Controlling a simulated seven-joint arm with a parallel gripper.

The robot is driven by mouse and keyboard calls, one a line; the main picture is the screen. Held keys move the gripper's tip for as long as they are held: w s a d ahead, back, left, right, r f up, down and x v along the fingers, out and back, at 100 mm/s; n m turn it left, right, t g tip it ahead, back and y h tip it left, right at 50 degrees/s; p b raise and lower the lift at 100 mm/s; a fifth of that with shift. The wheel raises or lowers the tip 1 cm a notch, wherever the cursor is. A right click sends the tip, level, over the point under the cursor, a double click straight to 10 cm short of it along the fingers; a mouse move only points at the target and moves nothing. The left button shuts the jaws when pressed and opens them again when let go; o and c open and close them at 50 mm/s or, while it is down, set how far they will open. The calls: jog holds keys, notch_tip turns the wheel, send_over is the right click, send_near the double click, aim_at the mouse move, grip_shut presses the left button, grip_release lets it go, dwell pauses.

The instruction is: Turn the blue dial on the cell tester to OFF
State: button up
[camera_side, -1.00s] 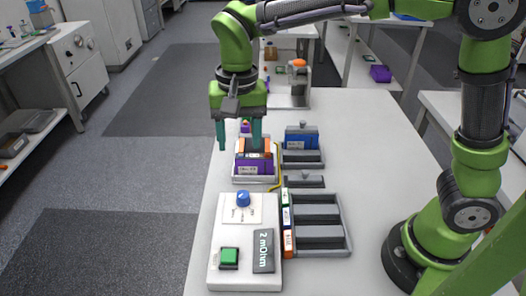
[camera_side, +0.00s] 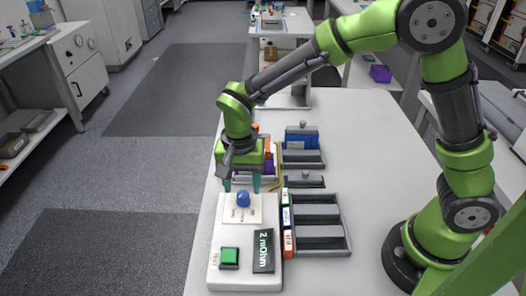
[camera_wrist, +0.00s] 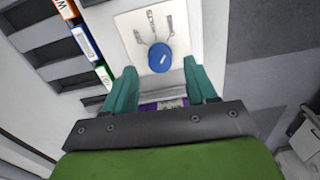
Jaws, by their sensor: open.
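The blue dial (camera_side: 243,199) sits on a pale plate (camera_side: 256,212) at the far end of the white cell tester (camera_side: 215,262). In the wrist view the dial (camera_wrist: 161,58) is round with a short white mark, and marked positions fan out on the plate beyond it. My gripper (camera_side: 242,188) is open and empty, with teal fingers just behind and above the dial in the side view. In the wrist view the fingertips (camera_wrist: 158,70) stand to either side of the dial, apart from it.
A green button (camera_side: 229,258) and a display reading "2 mOhm" (camera_side: 264,251) are on the tester's near end. A grey slotted rack (camera_side: 318,226) with labelled coloured blocks stands at its right. A blue battery (camera_side: 301,138) sits in a holder behind. Purple and orange items are partly hidden behind my gripper.

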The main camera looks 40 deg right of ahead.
aim_at(243, 198)
jog(key=shift+f, duration=1.2)
jog(key=c, duration=1.1)
jog(key=shift+o, duration=0.2)
